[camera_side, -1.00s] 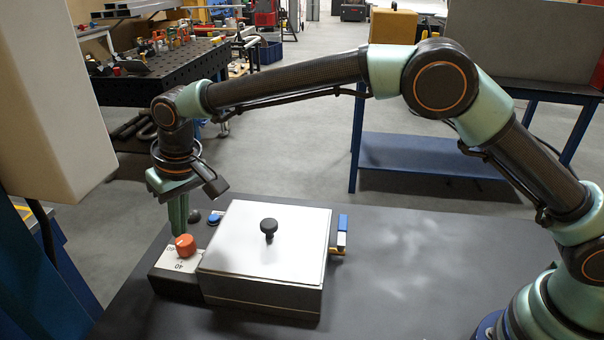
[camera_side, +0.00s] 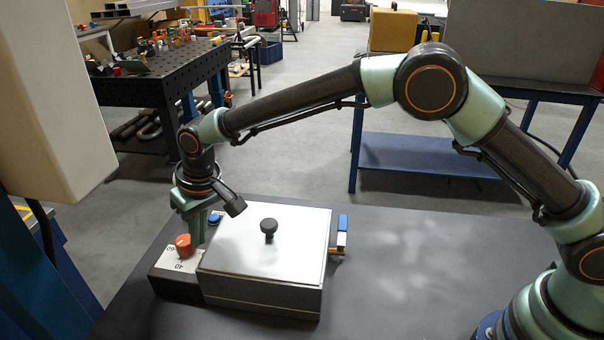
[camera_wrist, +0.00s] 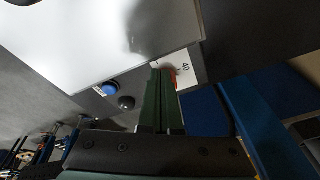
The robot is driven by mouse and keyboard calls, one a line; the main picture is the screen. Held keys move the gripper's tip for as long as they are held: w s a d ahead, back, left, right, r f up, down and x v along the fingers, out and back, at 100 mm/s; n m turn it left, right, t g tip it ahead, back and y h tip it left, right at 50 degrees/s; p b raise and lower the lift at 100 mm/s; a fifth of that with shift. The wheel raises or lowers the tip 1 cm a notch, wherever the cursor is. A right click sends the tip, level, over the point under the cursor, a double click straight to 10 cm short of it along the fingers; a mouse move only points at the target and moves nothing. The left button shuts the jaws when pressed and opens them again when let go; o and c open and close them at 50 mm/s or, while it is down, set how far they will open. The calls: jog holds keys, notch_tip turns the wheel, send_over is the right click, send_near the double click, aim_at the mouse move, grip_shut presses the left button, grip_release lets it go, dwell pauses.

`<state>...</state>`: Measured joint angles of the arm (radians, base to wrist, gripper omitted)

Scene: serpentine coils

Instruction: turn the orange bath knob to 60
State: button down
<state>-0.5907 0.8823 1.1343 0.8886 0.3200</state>
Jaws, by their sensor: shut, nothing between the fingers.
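The orange bath knob (camera_side: 184,245) stands on the white dial plate (camera_side: 176,263) at the left side of the bath. In the wrist view the knob (camera_wrist: 171,75) is mostly hidden behind my fingers. My gripper (camera_side: 198,240) is shut and empty, pointing down. Its fingertips are low, just behind and right of the knob in the side view; whether they touch it I cannot tell. In the wrist view the two green fingers (camera_wrist: 161,75) lie side by side. The knob's pointer setting is not clear.
The bath has a flat metal lid (camera_side: 265,262) with a black handle (camera_side: 269,227), right of the knob. A blue button (camera_side: 215,219) is near my fingers, and a black dome (camera_wrist: 126,103) shows beside it in the wrist view. A blue-handled valve (camera_side: 342,232) sticks out at the right.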

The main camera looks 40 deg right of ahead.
jog(key=shift+f, duration=0.5)
jog(key=shift+w+a, duration=0.2)
jog(key=shift+w, duration=0.05)
dwell(0.6)
jog(key=shift+s+a, duration=0.3)
jog(key=shift+a, duration=0.8)
dwell(0.5)
jog(key=shift+s, duration=0.4)
notch_tip(320, 180, up, 6)
dwell(0.4)
